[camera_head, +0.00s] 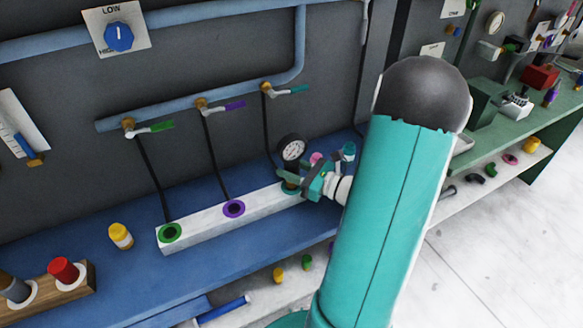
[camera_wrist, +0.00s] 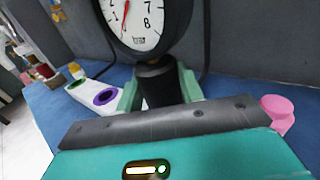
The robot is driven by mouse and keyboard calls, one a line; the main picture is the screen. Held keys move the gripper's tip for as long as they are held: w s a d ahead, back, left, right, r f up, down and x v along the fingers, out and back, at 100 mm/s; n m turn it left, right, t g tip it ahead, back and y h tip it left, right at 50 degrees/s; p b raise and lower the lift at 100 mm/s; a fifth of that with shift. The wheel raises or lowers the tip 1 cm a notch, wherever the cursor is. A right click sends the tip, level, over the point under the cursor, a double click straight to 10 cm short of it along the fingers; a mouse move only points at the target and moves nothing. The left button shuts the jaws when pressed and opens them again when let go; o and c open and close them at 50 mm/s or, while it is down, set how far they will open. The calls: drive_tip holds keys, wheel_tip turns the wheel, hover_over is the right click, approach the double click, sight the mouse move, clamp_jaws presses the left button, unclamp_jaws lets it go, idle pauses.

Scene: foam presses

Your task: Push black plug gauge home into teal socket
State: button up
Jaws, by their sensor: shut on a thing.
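The black plug gauge (camera_head: 292,149) has a round white dial and stands about upright at the right end of the white block. It fills the top of the wrist view (camera_wrist: 157,82). My gripper (camera_head: 293,177) is shut on its black stem, one green finger on each side, as the wrist view (camera_wrist: 160,88) shows. The teal socket (camera_head: 290,188) lies directly under the gauge, mostly covered by the gauge and fingers. I cannot tell how deep the plug sits in it.
The white block (camera_head: 200,222) also has a green socket (camera_head: 171,232) and a purple socket (camera_head: 234,208), both empty. Black hoses hang from the wall valves behind it. A pink object (camera_wrist: 277,108) stands close right of my gripper. A yellow-capped jar (camera_head: 120,236) stands left.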

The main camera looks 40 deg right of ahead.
drive_tip(key=shift+f, duration=1.85)
drive_tip(key=o, duration=1.3)
drive_tip(key=shift+s, duration=0.1)
drive_tip(key=v, duration=1.3)
drive_tip(key=shift+s+d, duration=0.15)
drive_tip(key=shift+s, duration=0.15)
